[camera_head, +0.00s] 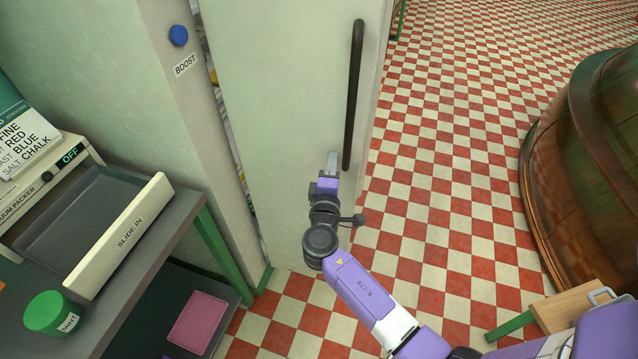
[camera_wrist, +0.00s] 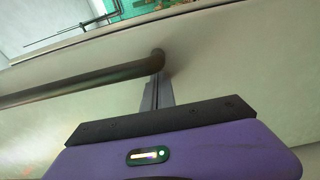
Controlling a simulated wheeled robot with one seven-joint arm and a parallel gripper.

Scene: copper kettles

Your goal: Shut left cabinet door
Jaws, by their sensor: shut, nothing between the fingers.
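The left cabinet door (camera_head: 275,110) is a pale cream panel with a long dark vertical handle (camera_head: 353,95) near its right edge. It stands slightly ajar; a narrow gap with shelf contents shows along its left side. My gripper (camera_head: 332,160) is shut and empty, beside the lower end of the handle and in front of the door. In the wrist view the closed fingers (camera_wrist: 158,90) reach to the handle's end (camera_wrist: 100,80), close to the door surface (camera_wrist: 235,75). I cannot tell whether they touch it.
A large copper kettle (camera_head: 585,160) and a wooden stool (camera_head: 570,305) are at right. The checkered floor (camera_head: 450,130) between is clear.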

